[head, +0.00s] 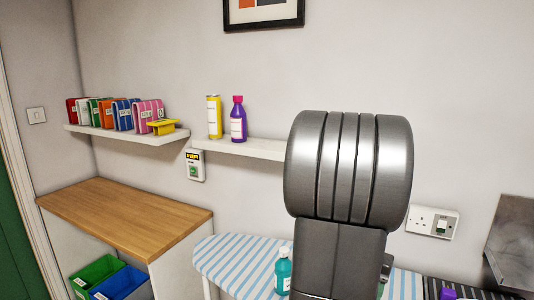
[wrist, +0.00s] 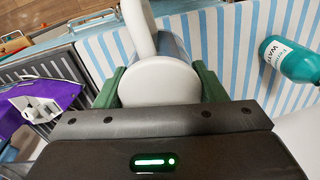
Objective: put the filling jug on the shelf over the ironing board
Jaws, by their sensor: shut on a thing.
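My gripper (wrist: 160,86) has its green fingers on either side of a white rounded thing, which I take to be the filling jug (wrist: 158,84), and is shut on it. A white part of the jug sticks out toward the top of the wrist view. The striped ironing board (wrist: 232,50) shows beneath it; I cannot tell the height. In the head view my arm hides the gripper and jug. The shelf (head: 250,147) is on the wall over the ironing board (head: 225,262). A yellow bottle (head: 214,118) and a purple bottle (head: 238,120) stand at its left; my arm covers its right end.
A teal bottle (head: 283,271) is on the board, right of the gripper in the wrist view (wrist: 292,62). A purple iron (wrist: 45,98) is at the left there. Another shelf (head: 125,134) holds several coloured packs. A wooden counter (head: 125,215) is clear on top.

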